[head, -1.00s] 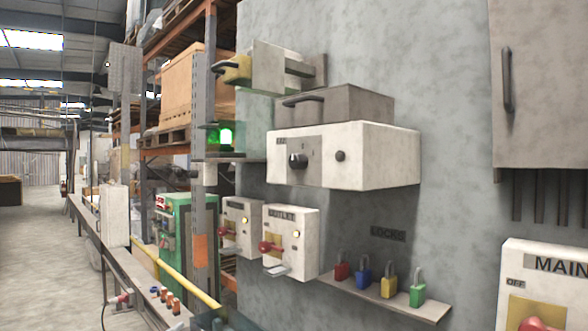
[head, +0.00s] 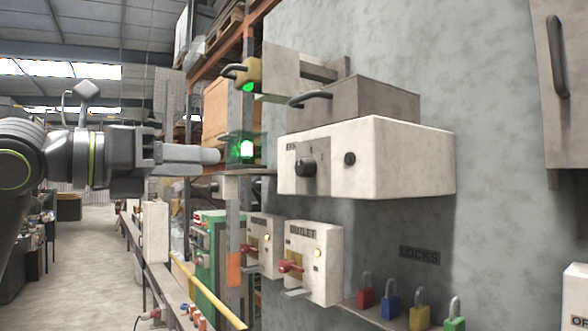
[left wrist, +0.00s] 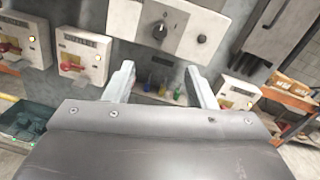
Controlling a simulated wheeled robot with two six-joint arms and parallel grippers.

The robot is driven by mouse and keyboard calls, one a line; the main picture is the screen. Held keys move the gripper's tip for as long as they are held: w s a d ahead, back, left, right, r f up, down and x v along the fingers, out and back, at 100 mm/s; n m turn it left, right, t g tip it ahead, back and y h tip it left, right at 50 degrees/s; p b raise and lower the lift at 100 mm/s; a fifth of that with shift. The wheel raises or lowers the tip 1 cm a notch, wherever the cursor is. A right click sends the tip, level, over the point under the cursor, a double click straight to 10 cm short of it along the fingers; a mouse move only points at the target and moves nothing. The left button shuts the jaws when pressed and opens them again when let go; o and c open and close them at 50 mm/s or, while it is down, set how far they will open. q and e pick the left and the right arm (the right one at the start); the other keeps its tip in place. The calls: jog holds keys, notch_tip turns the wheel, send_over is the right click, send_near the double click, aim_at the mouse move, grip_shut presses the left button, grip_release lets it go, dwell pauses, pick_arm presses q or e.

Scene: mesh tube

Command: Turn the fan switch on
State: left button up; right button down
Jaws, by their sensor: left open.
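A white box (head: 400,160) on the grey wall carries a black rotary knob (head: 306,167) with small marks above it, and a smaller black button (head: 349,158) to its right. The box's label is too small to read, so I cannot tell whether it is the fan switch. The knob also shows in the left wrist view (left wrist: 160,31). My left gripper (head: 212,155) comes in from the left, apart from the box and left of the knob. In the left wrist view its two fingers (left wrist: 161,74) are spread with nothing between them. My right gripper is not in view.
Two smaller white boxes with red handles, one being the outlet box (head: 313,265), are below. A shelf (head: 365,310) holds several coloured padlocks. A grey box with a handle (head: 365,100) sits above the white box.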

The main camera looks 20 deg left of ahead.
aim_at(299, 168)
pick_arm(q)
jog(key=p+x, duration=0.6)
jog(key=x, duration=0.9)
jog(key=shift+w+d+p, duration=0.25)
jog(key=shift+w+p, duration=0.05)
jog(key=shift+p, duration=0.05)
jog(key=shift+w+d+f, duration=0.1)
jog(key=shift+w+d, duration=0.25)
jog(key=shift+w, duration=0.15)
jog(key=c, duration=1)
